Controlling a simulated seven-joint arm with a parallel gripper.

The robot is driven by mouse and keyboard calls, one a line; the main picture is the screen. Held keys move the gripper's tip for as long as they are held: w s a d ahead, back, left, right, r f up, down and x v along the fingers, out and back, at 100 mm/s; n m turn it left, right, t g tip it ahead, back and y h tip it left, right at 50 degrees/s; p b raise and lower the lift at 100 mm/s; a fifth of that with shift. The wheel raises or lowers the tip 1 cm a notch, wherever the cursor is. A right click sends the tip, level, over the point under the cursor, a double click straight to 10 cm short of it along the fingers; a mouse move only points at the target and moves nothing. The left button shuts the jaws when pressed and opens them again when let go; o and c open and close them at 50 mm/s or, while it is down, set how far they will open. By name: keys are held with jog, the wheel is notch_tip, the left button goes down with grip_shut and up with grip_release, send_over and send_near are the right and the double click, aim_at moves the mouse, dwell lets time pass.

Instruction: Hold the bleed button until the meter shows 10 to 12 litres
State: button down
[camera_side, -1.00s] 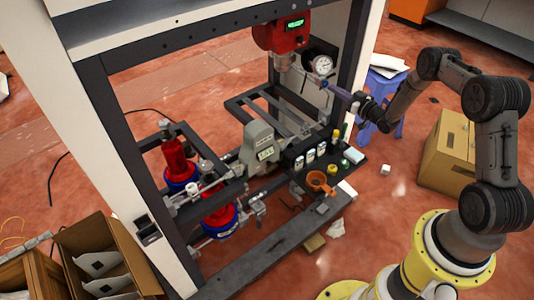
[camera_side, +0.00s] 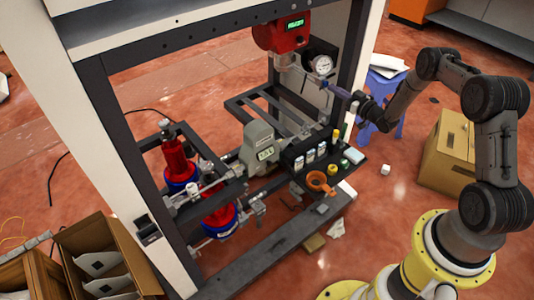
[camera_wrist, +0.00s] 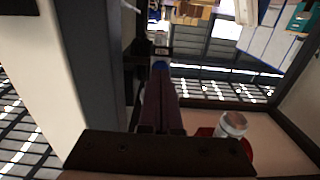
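My gripper (camera_side: 326,86) reaches left from the arm into the frame, its long purple fingers together and touching or nearly touching the fittings below the gauge. In the wrist view, the closed fingers (camera_wrist: 160,100) point ahead to a small blue spot (camera_wrist: 160,65) at their tips. I cannot tell if this blue spot is the bleed button or part of the fingers. A red unit (camera_side: 282,36) above has a green display (camera_side: 295,24), also unreadable.
A round gauge (camera_side: 322,65) sits close to the fingertips, beside the frame's dark upright post (camera_side: 352,50). Red cylinders (camera_side: 176,160) stand left. A blue stool (camera_side: 385,90) is behind the wrist.

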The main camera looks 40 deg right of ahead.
jog(key=shift+w, duration=0.7)
dwell(3.8)
jog(key=shift+s, duration=0.8)
jog(key=shift+w, duration=0.3)
dwell(2.4)
